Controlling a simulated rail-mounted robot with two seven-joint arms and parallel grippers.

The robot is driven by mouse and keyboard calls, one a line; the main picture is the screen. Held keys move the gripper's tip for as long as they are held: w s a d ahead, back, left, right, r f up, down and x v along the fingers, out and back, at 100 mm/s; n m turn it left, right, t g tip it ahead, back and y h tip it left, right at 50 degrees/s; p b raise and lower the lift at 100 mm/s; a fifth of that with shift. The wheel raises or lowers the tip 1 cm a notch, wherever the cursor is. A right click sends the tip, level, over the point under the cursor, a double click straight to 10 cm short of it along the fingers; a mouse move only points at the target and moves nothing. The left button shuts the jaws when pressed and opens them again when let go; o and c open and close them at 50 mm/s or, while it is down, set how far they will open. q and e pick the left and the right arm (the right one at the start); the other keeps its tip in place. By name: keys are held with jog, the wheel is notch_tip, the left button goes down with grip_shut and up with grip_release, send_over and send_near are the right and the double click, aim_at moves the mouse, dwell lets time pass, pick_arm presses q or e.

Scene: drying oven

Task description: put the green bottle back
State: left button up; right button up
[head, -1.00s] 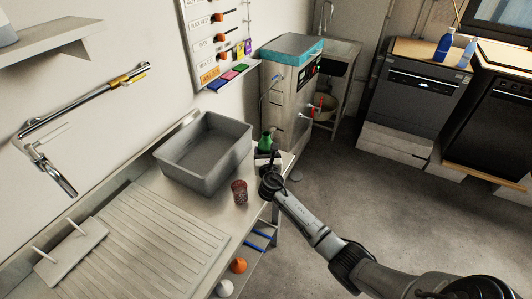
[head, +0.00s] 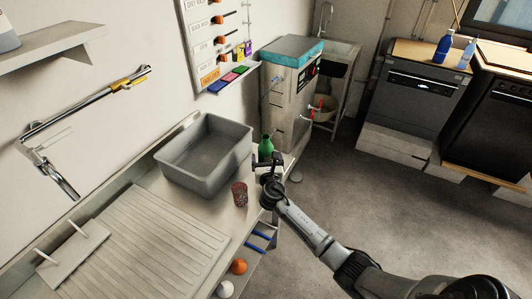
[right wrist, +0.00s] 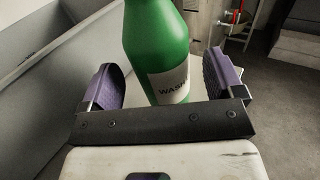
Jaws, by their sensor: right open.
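The green bottle (head: 265,147) stands upright at the far right end of the counter, beside the grey basin. In the right wrist view the bottle (right wrist: 157,45) shows a white label partly reading "WASH", and its top is cut off. My right gripper (head: 268,163) is at the bottle, with its arm coming from the lower right. In the right wrist view the gripper (right wrist: 163,82) is open, with one purple-padded finger on each side of the bottle and a visible gap on both sides. My left gripper is not in view.
The grey basin (head: 205,152) is left of the bottle, and a dark red patterned cup (head: 239,194) stands in front. A steel cabinet with a teal-edged top (head: 292,85) is behind. A ribbed drainboard (head: 150,240) fills the near counter. Open floor lies to the right.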

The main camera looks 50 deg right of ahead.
jog(key=p+v, duration=0.1)
jog(key=v, duration=0.7)
jog(key=shift+a+p, duration=0.15)
jog(key=shift+p, duration=0.15)
jog(key=shift+s+a+f, duration=0.1)
jog(key=shift+s+a, duration=0.25)
jog(key=shift+s, duration=0.1)
jog(key=s+a+f+m+g+y, duration=0.35)
jog(key=s+a+m, duration=0.25)
jog(key=s+m, duration=0.2)
jog(key=s+a+f+m+g+y, duration=0.25)
jog(key=s+a+f+m, duration=0.3)
jog(key=s+m, duration=0.3)
jog(key=s+a+r+m+g+y, duration=0.1)
jog(key=s+a+m+g+y, duration=0.2)
jog(key=s, duration=1.1)
jog(key=a+m+y, duration=0.3)
jog(key=a+m, duration=0.3)
jog(key=a, duration=0.2)
jog(key=shift+s+a+r+g, duration=0.2)
jog(key=shift+a+r+g, duration=0.1)
jog(key=shift+a+r, duration=0.1)
